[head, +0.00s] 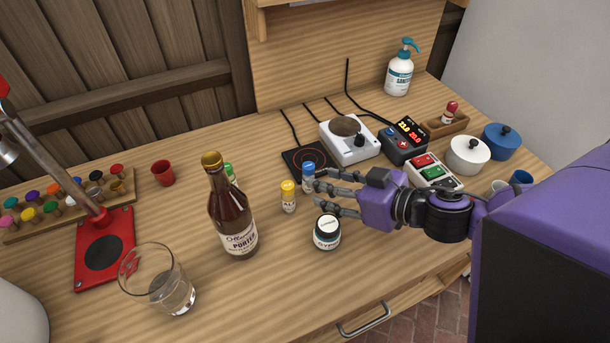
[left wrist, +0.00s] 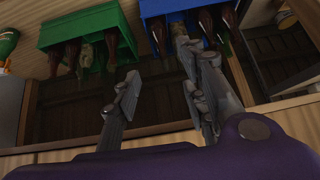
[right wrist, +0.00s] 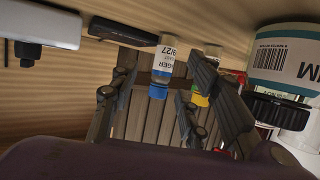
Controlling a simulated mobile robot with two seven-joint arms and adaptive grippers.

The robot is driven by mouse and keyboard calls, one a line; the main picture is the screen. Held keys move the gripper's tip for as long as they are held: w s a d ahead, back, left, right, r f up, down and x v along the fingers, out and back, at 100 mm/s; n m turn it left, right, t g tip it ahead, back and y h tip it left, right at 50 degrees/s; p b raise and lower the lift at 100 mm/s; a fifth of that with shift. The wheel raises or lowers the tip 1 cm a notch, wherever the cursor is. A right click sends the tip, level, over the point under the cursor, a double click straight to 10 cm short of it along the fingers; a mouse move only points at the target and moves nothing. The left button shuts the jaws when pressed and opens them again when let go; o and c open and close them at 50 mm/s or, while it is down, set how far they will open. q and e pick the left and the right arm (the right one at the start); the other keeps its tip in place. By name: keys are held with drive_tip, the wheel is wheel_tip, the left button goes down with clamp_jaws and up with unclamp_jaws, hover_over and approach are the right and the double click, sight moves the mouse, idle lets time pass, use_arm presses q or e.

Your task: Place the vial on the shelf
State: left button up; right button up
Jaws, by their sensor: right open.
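A small white vial with a blue cap (head: 308,176) stands on the table; its label shows in the right wrist view (right wrist: 165,58). My right gripper (head: 322,192) is open, its fingers reaching left towards this vial. In the right wrist view the vial is seen between the open fingers, not gripped. A yellow-capped vial (head: 288,198) stands just left of it, and a green-capped one (head: 230,171) is partly hidden behind the brown bottle. A wooden shelf (head: 290,3) shows at the top edge. My left gripper (left wrist: 165,92) is open and empty, away from the table top.
The brown bottle (head: 233,215) and a glass (head: 165,280) stand left. Green (left wrist: 85,38) and blue (left wrist: 190,12) crates hold bottles.

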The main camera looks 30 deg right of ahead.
sight(311, 193)
drive_tip(key=shift+w+a, duration=0.15)
drive_tip(key=shift+w, duration=0.2)
drive_tip(key=w, duration=0.1)
drive_tip(key=w+a, duration=0.2)
drive_tip(key=shift+w+f, duration=0.2)
drive_tip(key=shift+f, duration=0.05)
drive_tip(key=shift+w+a+f, duration=0.2)
drive_tip(key=shift+w+f, duration=0.1)
drive_tip(key=shift+w, duration=0.2)
use_arm(q)
drive_tip(key=shift+w+d, duration=0.1)
drive_tip(key=shift+w, duration=0.45)
use_arm(e)
drive_tip(key=shift+c, duration=1)
use_arm(q)
drive_tip(key=shift+s+f, duration=0.15)
drive_tip(key=shift+s, duration=0.35)
use_arm(e)
clamp_jaws()
drive_tip(key=shift+r, duration=0.1)
